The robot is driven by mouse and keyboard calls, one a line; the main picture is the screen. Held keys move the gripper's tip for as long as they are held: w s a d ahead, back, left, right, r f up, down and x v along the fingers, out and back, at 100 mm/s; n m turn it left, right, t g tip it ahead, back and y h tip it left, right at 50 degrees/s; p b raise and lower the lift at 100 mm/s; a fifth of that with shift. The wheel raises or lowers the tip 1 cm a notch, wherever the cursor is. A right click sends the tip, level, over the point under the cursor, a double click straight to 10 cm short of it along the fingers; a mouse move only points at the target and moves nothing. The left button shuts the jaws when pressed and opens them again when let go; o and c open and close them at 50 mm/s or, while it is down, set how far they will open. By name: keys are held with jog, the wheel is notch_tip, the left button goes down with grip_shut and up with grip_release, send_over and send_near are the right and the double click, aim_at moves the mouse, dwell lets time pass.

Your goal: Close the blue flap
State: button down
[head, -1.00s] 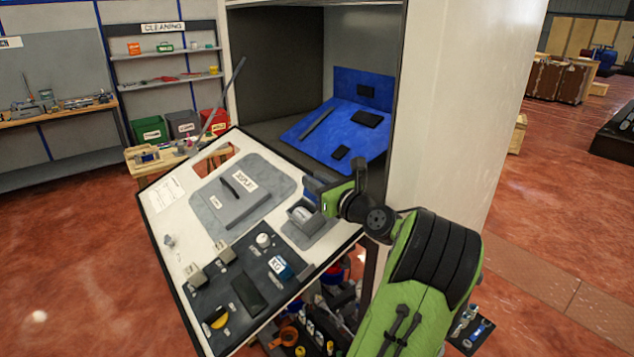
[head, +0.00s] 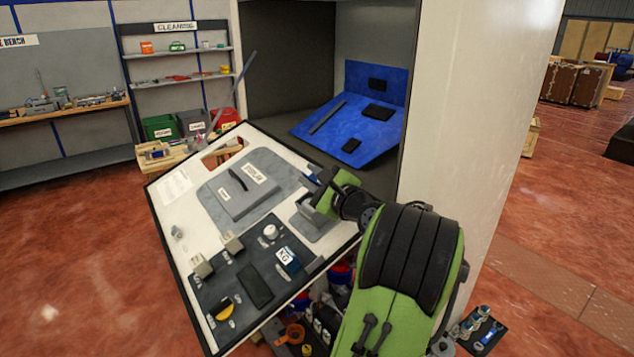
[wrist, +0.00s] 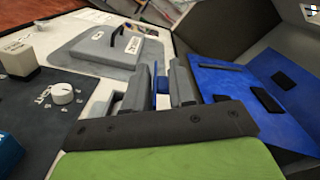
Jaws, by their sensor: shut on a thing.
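My gripper (wrist: 163,88) is shut on the blue flap (wrist: 162,77), a small blue piece that shows between its two grey fingers in the wrist view. In the head view my gripper (head: 321,193) is over the upper part of a grey open-topped box (head: 313,224) on the right side of the tilted white panel (head: 172,184). There the gripper hides most of the flap, and I cannot tell its exact angle.
A larger blue panel (head: 334,131) with black pieces lies in the cabinet behind. The tilted panel also carries a grey raised cover (head: 241,203), a dark control plate (head: 257,287) and a white knob (head: 270,231). The cabinet's white side wall (head: 472,120) stands close right.

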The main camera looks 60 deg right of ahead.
aim_at(303, 208)
jog(key=n+b, duration=0.1)
jog(key=a+f+n+b, duration=0.1)
jog(key=n, duration=0.1)
jog(key=n+b, duration=0.1)
jog(key=b, duration=0.1)
jog(key=shift+w+a+f+n, duration=0.25)
jog(key=shift+w+f+n, duration=0.05)
jog(key=shift+w, duration=0.05)
jog(key=n+b, duration=0.1)
jog(key=b, duration=0.1)
jog(key=f+n+b, duration=0.1)
jog(key=n, duration=0.1)
jog(key=shift+w+a+f+b, duration=0.1)
jog(key=shift+w+a+b, duration=0.1)
jog(key=shift+a+b, duration=0.2)
jog(key=shift+a+f+n+b, duration=0.1)
jog(key=shift+f+n+b, duration=0.1)
jog(key=shift+n+b, duration=0.5)
jog(key=shift+a+f+n+b, duration=0.1)
jog(key=shift+f+n+b, duration=0.1)
jog(key=shift+n+b, duration=0.5)
jog(key=c, duration=1.1)
grip_release()
jog(key=shift+f, duration=0.15)
